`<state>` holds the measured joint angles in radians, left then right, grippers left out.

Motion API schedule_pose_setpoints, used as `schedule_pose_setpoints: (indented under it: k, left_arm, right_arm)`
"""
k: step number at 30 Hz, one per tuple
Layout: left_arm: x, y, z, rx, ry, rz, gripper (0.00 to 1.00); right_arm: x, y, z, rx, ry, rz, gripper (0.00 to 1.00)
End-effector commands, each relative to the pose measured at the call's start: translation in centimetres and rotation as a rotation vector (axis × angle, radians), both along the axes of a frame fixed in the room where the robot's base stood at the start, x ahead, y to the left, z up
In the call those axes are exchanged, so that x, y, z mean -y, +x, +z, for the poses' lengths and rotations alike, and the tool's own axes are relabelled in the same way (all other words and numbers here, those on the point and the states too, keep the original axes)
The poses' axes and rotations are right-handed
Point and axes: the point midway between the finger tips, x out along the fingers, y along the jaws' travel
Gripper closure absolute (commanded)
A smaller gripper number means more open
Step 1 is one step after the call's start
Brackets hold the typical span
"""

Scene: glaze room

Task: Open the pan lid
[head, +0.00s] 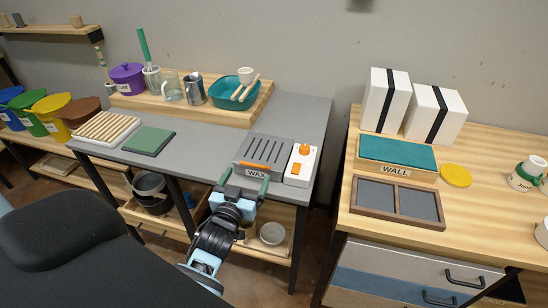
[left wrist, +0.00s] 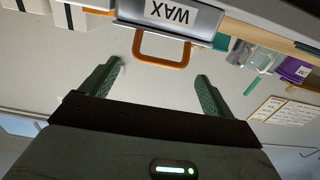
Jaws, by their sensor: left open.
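The wax pan is a grey box with a "WAX" label (head: 257,174) on its front, at the front right of the grey table in the head view. Its grey slotted lid (head: 264,151) lies flat and looks shut. An orange handle (head: 255,166) runs along the lid's front edge. In the left wrist view, which is upside down, the orange loop handle (left wrist: 161,63) shows beyond the fingertips, roughly between them. My left gripper (head: 244,181) is open and empty, just in front of the pan. I cannot tell if it touches anything. My right gripper is not in view.
A white control box with an orange knob (head: 305,149) stands close to the pan's right. A green board (head: 149,141) lies to the left. A wooden riser (head: 240,117) with cups and a teal bowl stands behind. A wooden table (head: 470,213) is at right.

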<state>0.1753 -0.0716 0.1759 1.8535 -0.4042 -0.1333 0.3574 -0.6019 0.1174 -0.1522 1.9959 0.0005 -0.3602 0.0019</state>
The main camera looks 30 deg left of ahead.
Motion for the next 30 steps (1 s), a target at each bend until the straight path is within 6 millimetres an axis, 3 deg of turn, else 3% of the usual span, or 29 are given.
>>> schedule_pose_setpoints:
  k: [5,21,30]
  left_arm:
    - [-0.1,0.5,0.0,0.001,0.001,-0.001,0.12]
    - [-1.7,7.0,0.0,0.000,0.002,-0.001,0.12]
    - [-1.8,7.6,0.0,-0.001,0.001,-0.001,0.12]
  right_arm:
    - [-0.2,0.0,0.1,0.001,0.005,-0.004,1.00]
    - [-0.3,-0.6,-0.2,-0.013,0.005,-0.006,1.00]
    - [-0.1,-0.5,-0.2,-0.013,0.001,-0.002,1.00]
